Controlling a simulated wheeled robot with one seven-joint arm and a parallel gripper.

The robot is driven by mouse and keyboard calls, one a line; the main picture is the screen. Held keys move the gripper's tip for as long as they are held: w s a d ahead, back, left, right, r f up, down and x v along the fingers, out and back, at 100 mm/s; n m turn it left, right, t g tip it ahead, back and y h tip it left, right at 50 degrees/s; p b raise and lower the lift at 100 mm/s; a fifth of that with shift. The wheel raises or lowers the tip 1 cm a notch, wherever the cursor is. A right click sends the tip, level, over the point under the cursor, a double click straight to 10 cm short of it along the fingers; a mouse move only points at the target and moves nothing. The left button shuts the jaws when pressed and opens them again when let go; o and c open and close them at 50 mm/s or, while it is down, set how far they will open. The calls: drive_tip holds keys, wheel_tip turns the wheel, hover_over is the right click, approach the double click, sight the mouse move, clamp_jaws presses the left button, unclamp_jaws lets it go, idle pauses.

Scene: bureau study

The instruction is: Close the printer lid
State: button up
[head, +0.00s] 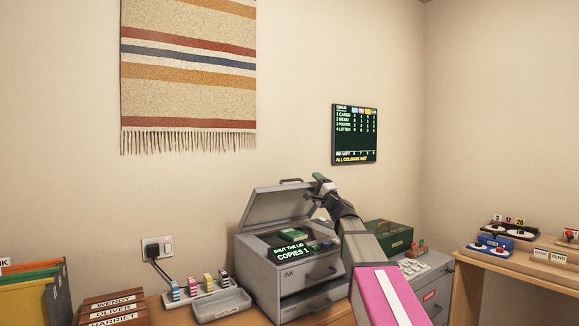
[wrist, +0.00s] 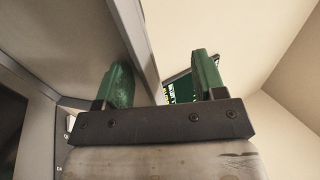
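The grey printer (head: 284,278) stands on the desk with its lid (head: 277,205) raised at a slant, a handle (head: 290,181) on its upper edge. My gripper (head: 321,181) is at the lid's upper right corner. In the wrist view my gripper (wrist: 163,82) has its two green fingers apart with nothing held between them. The lid (wrist: 82,38) fills the upper left there, behind the left finger; I cannot tell whether they touch.
A grey tray (head: 222,304), colored ink bottles (head: 192,287) and a wall socket (head: 157,247) are left of the printer. A green box (head: 389,237) is behind my arm on the right. A queue board (head: 354,134) hangs on the wall. Space above the lid is clear.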

drive_tip(key=o, duration=0.5)
drive_tip(key=v, duration=0.8)
drive_tip(key=shift+s+f, duration=0.3)
drive_tip(key=shift+s, duration=0.05)
drive_tip(key=shift+s+d+r, duration=0.1)
drive_tip(key=shift+d, duration=0.1)
drive_tip(key=shift+s, duration=0.1)
drive_tip(key=c, duration=0.5)
drive_tip(key=shift+w, duration=0.2)
